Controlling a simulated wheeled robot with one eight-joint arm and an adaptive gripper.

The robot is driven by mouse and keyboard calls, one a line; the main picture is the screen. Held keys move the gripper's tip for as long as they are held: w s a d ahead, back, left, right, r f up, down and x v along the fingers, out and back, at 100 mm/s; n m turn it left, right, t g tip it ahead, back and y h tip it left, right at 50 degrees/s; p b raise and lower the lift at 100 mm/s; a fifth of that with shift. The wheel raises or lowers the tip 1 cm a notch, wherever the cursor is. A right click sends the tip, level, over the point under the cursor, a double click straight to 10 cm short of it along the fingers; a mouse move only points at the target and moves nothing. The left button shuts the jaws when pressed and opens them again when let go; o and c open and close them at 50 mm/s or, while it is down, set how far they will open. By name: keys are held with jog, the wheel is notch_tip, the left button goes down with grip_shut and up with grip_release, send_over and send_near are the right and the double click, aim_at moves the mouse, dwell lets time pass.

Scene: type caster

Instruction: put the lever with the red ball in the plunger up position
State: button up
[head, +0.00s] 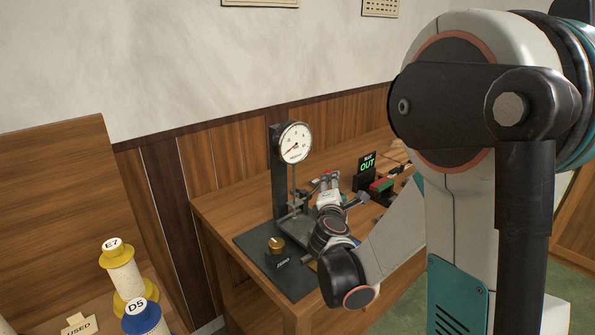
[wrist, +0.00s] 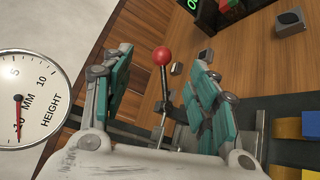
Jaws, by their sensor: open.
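The lever (wrist: 164,90) is a thin dark rod topped by a red ball (wrist: 162,56), seen in the wrist view. My gripper (wrist: 160,68) is open, with one teal-padded finger on each side of the lever and ball. I see gaps on both sides, so no contact shows. In the head view my gripper (head: 329,184) is beside the gauge stand, and I cannot make out the red ball there. The gauge dial (head: 295,142) marked height in mm is on a dark post; it also shows in the wrist view (wrist: 30,98). The plunger is not clear.
The stand's dark base (head: 297,286) with a brass knob (head: 277,245) sits on a wooden table (head: 222,207). A sign reading OUT (head: 367,166) stands behind my gripper. Yellow spool E7 (head: 124,279) and blue spool D5 (head: 143,321) stand at lower left.

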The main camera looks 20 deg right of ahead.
jog(key=w+d+f+n, duration=0.1)
jog(key=w+d+n, duration=0.1)
jog(key=w, duration=0.3)
jog(key=w+d+f+n+t, duration=0.1)
jog(key=w+f+n, duration=0.1)
jog(key=w, duration=0.2)
jog(key=w+d+f+n+t+p, duration=0.1)
jog(key=w+d+f+n, duration=0.1)
jog(key=w, duration=0.3)
jog(key=shift+w+d, duration=0.3)
jog(key=shift+w+d+r+y, duration=0.1)
jog(key=shift+w+d+y, duration=0.2)
jog(key=shift+w, duration=0.25)
grip_shut()
